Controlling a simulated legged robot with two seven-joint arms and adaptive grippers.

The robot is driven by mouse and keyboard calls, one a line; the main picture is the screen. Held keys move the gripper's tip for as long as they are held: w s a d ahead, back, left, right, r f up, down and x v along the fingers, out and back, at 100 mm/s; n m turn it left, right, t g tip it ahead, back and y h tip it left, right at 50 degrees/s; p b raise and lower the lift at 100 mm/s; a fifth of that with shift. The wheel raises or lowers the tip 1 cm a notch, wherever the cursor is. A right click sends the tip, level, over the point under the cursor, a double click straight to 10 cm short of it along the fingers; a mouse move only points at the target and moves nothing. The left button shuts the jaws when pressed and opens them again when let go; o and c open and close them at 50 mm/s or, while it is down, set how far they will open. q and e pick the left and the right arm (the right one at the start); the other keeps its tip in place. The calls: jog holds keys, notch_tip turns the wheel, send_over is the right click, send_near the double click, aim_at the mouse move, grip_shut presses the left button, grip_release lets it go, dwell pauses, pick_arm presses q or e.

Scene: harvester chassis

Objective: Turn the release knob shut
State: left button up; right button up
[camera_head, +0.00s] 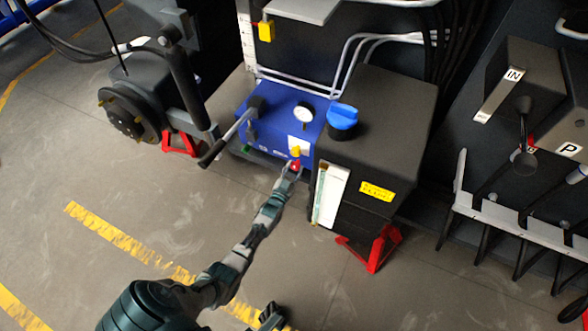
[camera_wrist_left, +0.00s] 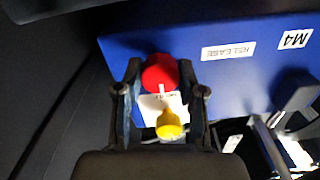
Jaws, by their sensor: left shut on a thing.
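A blue box (camera_head: 270,120) stands on the floor between the machine parts, with a round gauge (camera_head: 303,114) on it. A red knob (camera_head: 295,167) and a yellow tag or knob (camera_head: 295,151) sit at its front corner. My left gripper (camera_head: 290,172) reaches it from below. In the left wrist view the red knob (camera_wrist_left: 159,72) lies between the two fingertips, which are shut on it. The yellow piece (camera_wrist_left: 169,125) hangs between the fingers, nearer the camera. A RELEASE label (camera_wrist_left: 228,51) is on the blue face beside the red knob.
A lever with a dark grip (camera_head: 213,153) sticks out left of the blue box. A black tank (camera_head: 380,125) with a blue cap (camera_head: 342,116) stands close on the right, on a red stand (camera_head: 372,250).

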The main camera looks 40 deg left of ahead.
pick_arm(q)
jog(key=shift+s+d+f, duration=0.2)
jog(key=shift+s+f, duration=0.05)
jog(key=shift+f, duration=0.4)
jog(key=o, duration=1.1)
jog(key=shift+o, duration=0.2)
jog(key=shift+w+a+r, duration=0.15)
jog(key=shift+w+r, duration=0.05)
jog(key=shift+r, duration=0.05)
jog(key=v, duration=1.2)
jog(key=shift+f, duration=0.1)
